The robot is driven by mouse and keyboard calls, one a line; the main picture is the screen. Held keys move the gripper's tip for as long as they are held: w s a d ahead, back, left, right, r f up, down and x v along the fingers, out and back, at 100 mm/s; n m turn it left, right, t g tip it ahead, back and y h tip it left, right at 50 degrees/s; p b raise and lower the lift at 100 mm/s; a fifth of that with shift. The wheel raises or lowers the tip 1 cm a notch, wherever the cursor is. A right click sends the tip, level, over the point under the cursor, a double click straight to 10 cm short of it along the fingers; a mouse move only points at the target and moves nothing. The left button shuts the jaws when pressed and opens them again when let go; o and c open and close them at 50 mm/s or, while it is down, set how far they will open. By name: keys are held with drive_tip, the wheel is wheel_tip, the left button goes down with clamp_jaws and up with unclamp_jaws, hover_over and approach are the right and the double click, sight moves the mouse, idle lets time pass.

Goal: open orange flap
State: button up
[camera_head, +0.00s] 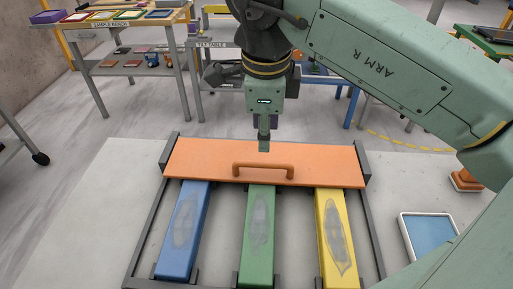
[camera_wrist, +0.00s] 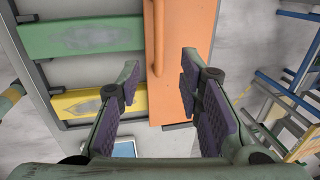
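The orange flap (camera_head: 325,160) lies flat as a wide panel across the far end of a dark frame, over the ends of the coloured bars. Its orange bar handle (camera_head: 263,168) stands along the near part. My gripper (camera_head: 264,146) points down over the flap, slightly beyond the handle in the head view. In the wrist view the fingers (camera_wrist: 160,70) are spread apart with nothing between the pads. The flap (camera_wrist: 195,28) fills the middle there, and the handle's end (camera_wrist: 157,60) appears between the fingertips. The exact height above the flap is hard to tell.
Blue (camera_head: 184,230), green (camera_head: 259,230) and yellow (camera_head: 336,235) bars with grey patches lie in the dark frame (camera_head: 147,230). A blue-topped tray (camera_head: 430,236) is at the right. A sample bench (camera_head: 115,18) stands behind left.

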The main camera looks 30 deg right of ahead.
sight(265, 163)
drive_tip(key=f+b, duration=0.1)
drive_tip(key=f, duration=0.2)
drive_tip(key=w+f+b, duration=0.1)
drive_tip(key=f, duration=0.2)
drive_tip(key=d+f+b, duration=0.1)
drive_tip(key=f, duration=0.2)
drive_tip(key=shift+w+d+f, duration=0.1)
drive_tip(key=shift+w+f, duration=0.05)
drive_tip(key=shift+f, duration=0.2)
drive_tip(key=shift+c, duration=0.5)
clamp_jaws()
